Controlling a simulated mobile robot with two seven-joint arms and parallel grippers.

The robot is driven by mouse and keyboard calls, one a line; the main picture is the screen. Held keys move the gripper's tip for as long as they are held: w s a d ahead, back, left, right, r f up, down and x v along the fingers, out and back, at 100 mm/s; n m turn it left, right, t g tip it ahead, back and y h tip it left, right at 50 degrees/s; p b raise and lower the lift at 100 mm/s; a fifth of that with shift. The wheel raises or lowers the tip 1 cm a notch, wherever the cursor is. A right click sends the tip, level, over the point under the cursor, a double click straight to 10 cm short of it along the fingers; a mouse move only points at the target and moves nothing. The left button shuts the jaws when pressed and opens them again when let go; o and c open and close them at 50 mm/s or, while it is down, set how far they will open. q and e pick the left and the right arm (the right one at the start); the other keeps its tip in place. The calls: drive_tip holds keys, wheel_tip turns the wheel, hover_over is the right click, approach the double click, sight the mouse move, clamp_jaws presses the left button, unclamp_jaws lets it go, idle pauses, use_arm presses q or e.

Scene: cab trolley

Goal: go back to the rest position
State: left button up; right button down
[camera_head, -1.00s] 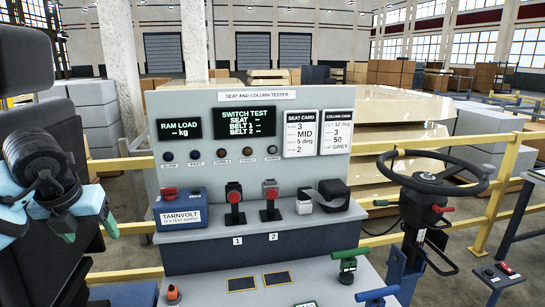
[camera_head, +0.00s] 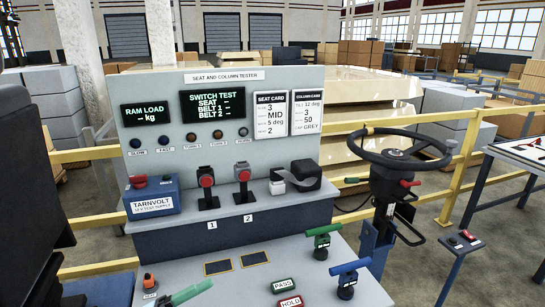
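Neither of my grippers shows in the head view, and no part of my arms is clearly in sight. The seat and column tester (camera_head: 160,85) stands in front of me, with its displays, a row of small lamps and a lower shelf. On the shelf are a blue Tarnvolt test supply box (camera_head: 165,203), two red-topped buckle units marked 1 (camera_head: 206,182) and 2 (camera_head: 243,175), and a black block (camera_head: 305,174). A steering wheel on a column (camera_head: 422,147) stands to the right. A black seat-like shape (camera_head: 35,190) fills the left edge, cut off by the frame.
On the lower panel are a green T-handle (camera_head: 322,231), a blue T-handle (camera_head: 350,267), PASS (camera_head: 285,284) and HOLD (camera_head: 290,302) plates, an orange-topped item (camera_head: 149,281) and a green bar (camera_head: 187,294). Yellow rails (camera_head: 345,123) run behind. Small tables stand at the right.

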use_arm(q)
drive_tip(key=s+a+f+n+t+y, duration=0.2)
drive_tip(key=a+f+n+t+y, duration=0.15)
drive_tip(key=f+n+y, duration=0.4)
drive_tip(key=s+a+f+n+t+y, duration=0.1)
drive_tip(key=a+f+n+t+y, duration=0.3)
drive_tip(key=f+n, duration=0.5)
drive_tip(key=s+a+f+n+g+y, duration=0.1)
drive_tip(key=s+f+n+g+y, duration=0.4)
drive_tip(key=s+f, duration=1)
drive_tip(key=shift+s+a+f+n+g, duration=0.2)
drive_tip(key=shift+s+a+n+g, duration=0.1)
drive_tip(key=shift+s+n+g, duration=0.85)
